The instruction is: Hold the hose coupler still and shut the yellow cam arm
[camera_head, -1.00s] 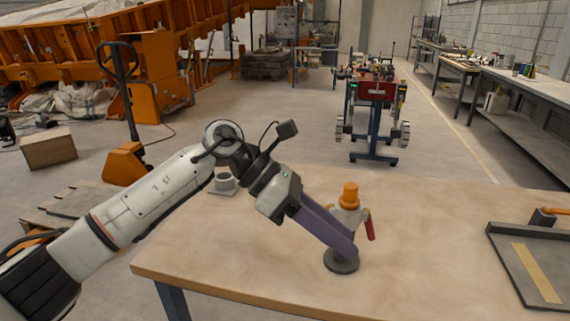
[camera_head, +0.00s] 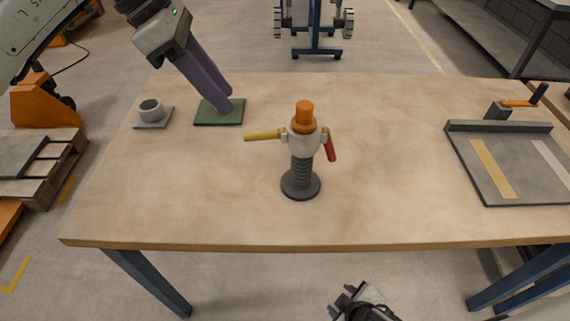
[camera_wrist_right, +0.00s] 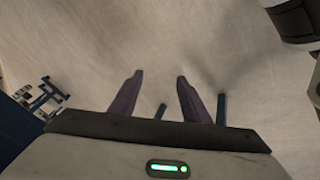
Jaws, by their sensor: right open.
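The hose coupler (camera_head: 304,142) stands upright near the middle of the table, with a grey body, an orange top and a dark ribbed lower part on a round black base. Its yellow cam arm (camera_head: 264,135) sticks out to the left, nearly level. Its red cam arm (camera_head: 330,146) hangs down along the right side. My left gripper (camera_head: 223,104) is over the green pad, left of and behind the coupler and apart from it; its finger gap is unclear. My right gripper is low in front of the table; its wrist view shows the fingers (camera_wrist_right: 160,75) apart and empty.
The green pad (camera_head: 204,118) and a small grey cup on a square base (camera_head: 151,113) are at the back left. A grey tray (camera_head: 478,186) with an orange-handled part (camera_head: 516,104) is at the right. The table (camera_head: 400,190) is clear around the coupler.

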